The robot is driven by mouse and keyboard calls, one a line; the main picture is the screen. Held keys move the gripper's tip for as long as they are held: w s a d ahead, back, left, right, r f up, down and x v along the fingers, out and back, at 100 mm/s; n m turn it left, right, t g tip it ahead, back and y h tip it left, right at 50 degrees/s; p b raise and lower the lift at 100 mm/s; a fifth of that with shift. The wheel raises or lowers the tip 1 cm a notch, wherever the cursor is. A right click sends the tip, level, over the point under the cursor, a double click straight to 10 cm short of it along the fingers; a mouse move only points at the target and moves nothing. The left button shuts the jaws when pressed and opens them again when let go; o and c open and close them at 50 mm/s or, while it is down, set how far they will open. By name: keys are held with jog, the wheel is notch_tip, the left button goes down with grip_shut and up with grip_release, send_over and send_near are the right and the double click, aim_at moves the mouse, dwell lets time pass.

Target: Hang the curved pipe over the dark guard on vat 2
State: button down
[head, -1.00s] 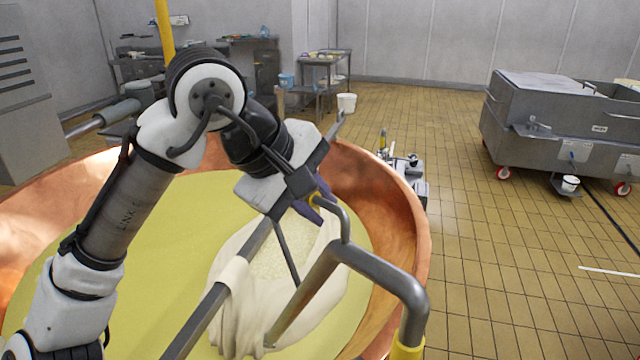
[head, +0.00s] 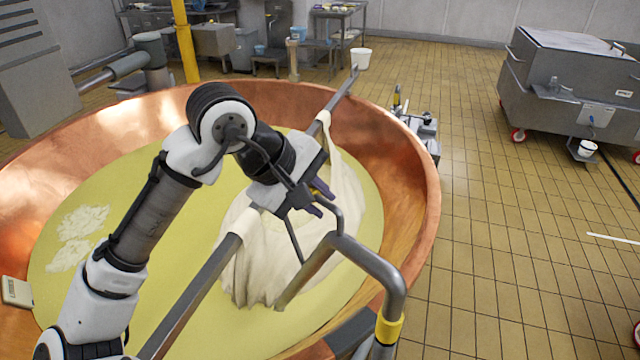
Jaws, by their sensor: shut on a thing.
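The curved grey pipe (head: 372,260) with a yellow band (head: 388,328) is in the lower middle of the head view. My gripper (head: 318,203) is shut on the thin bent handle at the pipe's upper part and holds it above the copper vat (head: 422,215). One leg of the pipe slants down in front of the white cloth; the other bends down at the right, past the vat's rim in the picture. A dark guard (head: 352,334) shows on the near rim, just left of the yellow band. I cannot tell whether the pipe touches it.
A long bar (head: 190,305) crosses the vat, with a white cloth bundle (head: 345,165) hanging from it into yellow liquid (head: 160,225). A small pale box (head: 17,291) sits at the left rim.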

jog(key=f, duration=0.2)
jog(key=w+a+f+b, duration=0.1)
jog(key=f, duration=0.2)
jog(key=f+b, duration=0.1)
jog(key=f, duration=0.1)
jog(key=shift+w+a+f, duration=0.2)
jog(key=shift+w+f, duration=0.05)
jog(key=shift+f, duration=0.15)
jog(key=f+b, duration=0.2)
jog(key=w+f+b, duration=0.1)
jog(key=f+b, duration=0.1)
jog(key=shift+a+f, duration=0.1)
jog(key=shift+a, duration=0.3)
